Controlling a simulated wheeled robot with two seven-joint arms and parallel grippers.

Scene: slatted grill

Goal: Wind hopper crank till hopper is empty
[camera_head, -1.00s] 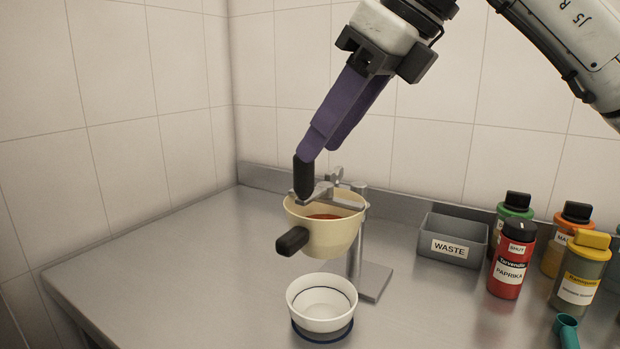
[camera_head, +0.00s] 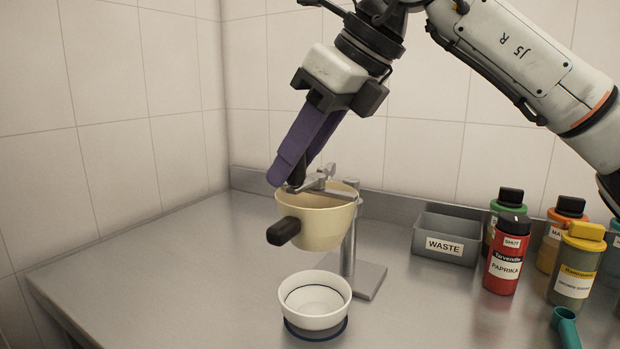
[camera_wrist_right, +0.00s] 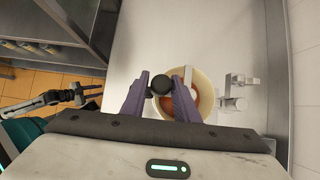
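The cream hopper (camera_head: 322,226) with a black side handle (camera_head: 284,231) hangs on a metal stand (camera_head: 349,240). Its grey crank (camera_head: 322,184) lies across the top. My right gripper (camera_head: 290,172) has its purple fingers closed on either side of the black crank knob (camera_wrist_right: 161,84). Orange-red powder (camera_wrist_right: 178,108) shows inside the hopper in the right wrist view; its depth is unclear. A white bowl (camera_head: 315,305) with a dark blue base stands below the hopper, with no powder visible in it. A dark arm end (camera_wrist_right: 62,97), probably my left gripper, shows small in the wrist view.
A grey WASTE bin (camera_head: 446,238) stands behind to the right. A red paprika bottle (camera_head: 505,255), a yellow-capped bottle (camera_head: 577,265) and others crowd the right side. A teal scoop (camera_head: 566,327) lies at the front right. The steel counter (camera_head: 150,270) is clear on the left.

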